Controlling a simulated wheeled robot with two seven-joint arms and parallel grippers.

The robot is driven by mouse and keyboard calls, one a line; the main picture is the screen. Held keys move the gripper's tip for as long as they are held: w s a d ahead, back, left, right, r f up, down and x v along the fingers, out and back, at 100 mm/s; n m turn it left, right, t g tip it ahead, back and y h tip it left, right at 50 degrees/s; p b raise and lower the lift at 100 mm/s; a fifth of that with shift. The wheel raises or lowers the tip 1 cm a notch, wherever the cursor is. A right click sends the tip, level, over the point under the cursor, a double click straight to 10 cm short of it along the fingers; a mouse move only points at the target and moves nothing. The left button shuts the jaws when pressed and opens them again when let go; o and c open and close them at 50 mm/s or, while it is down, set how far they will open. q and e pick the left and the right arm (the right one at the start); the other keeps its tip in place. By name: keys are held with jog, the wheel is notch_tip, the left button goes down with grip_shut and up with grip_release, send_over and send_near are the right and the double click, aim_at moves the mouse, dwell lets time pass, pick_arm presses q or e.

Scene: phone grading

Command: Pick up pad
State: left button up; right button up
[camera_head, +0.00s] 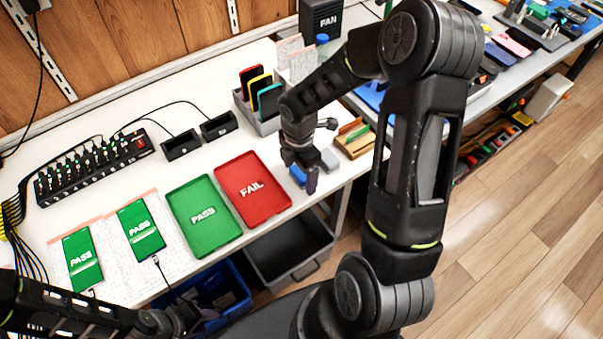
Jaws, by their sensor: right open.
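A small blue pad-like block (297,174) lies on the white table, just right of the red FAIL tray. A grey block (329,160) lies to its right. My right gripper (309,182) points down over these blocks, open, its fingers partly hiding them. I cannot tell whether it touches either one. My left gripper (182,318) is low at the front edge, over the blue bin, and its fingers are too dark to read.
The green PASS tray (204,216) and red FAIL tray (252,189) lie left of my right gripper. Phones in a grey rack (242,105) stand behind it; a wooden box (354,143) is right. Two phones reading PASS (141,230) (82,259) lie left.

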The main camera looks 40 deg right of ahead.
jog(key=shift+c, duration=0.5)
jog(key=c, duration=1.4)
